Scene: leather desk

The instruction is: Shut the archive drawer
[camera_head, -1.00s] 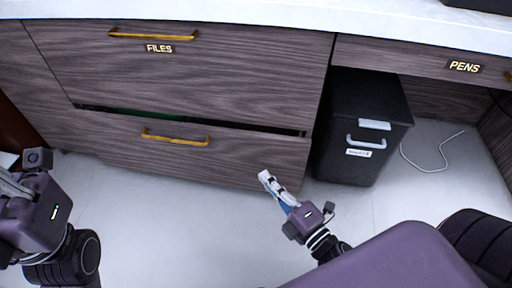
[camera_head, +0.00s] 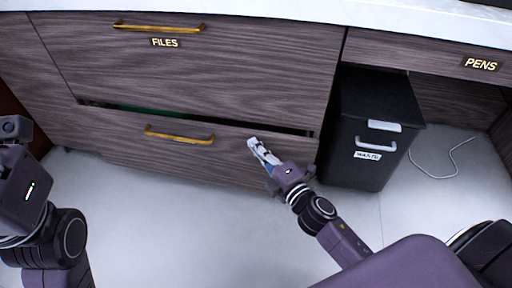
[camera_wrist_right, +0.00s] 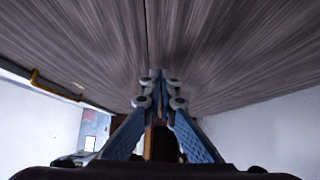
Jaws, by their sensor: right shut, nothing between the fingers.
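The lower drawer (camera_head: 110,136) of the dark wood cabinet stands slightly open. A dark gap with some green inside shows along its top edge. It has a gold handle (camera_head: 178,135) and no label that I can read. My right gripper (camera_head: 252,144) is shut and empty, its fingertips at the drawer front right of the handle. In the right wrist view, the closed fingers (camera_wrist_right: 158,85) point at the wood front. I cannot tell whether they touch it. My left gripper's body (camera_head: 22,185) is at the left edge, its fingers out of frame.
Above is a closed drawer labelled FILES (camera_head: 195,70) with a gold handle. A black bin (camera_head: 365,120) labelled WASTE stands right of the cabinet, under a PENS drawer (camera_head: 420,52). A pale cable (camera_head: 440,165) lies on the floor. The floor before the cabinet is clear.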

